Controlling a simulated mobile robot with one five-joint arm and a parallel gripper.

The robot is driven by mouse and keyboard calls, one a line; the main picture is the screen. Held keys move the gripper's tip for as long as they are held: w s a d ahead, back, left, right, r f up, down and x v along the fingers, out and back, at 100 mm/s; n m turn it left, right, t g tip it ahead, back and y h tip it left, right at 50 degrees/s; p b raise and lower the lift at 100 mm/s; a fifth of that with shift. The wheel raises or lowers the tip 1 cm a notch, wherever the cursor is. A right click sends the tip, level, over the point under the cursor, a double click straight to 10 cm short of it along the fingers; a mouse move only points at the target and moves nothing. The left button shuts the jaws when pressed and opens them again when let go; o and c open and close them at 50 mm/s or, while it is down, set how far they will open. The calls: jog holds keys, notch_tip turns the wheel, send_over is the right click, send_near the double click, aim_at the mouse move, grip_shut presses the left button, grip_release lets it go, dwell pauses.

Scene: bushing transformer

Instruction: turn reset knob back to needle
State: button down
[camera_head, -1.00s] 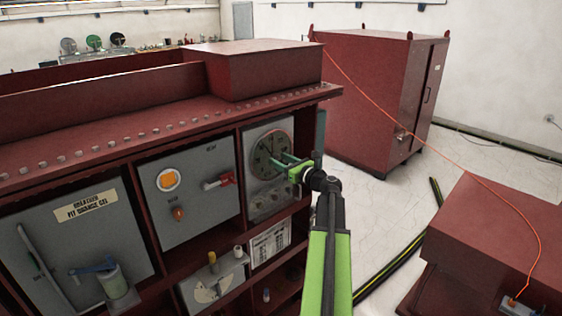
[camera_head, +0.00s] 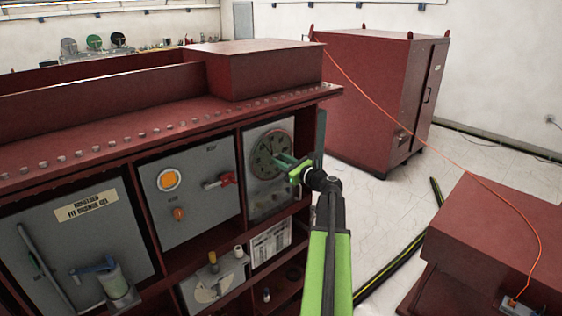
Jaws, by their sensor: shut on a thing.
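A round dial (camera_head: 266,152) with dark markings sits on the grey panel at the right end of the red cabinet. My green gripper (camera_head: 284,162) is at the dial's lower right, its fingers reaching to the dial face. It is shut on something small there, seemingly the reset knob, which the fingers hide. The needle cannot be made out clearly at this size.
Left of the dial is a grey panel (camera_head: 190,190) with an orange lamp and a red handle. A shelf below holds a grey box (camera_head: 215,280). A red cabinet (camera_head: 370,100) stands behind, and an orange cable (camera_head: 440,150) crosses the right side.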

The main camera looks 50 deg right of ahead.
jog(key=shift+n, duration=2.3)
jog(key=c, duration=1.2)
grip_release()
jog(key=shift+o, duration=0.2)
jog(key=s+a, duration=0.1)
jog(key=s, duration=1.6)
jog(key=shift+s, duration=0.2)
jog(key=shift+a, duration=0.15)
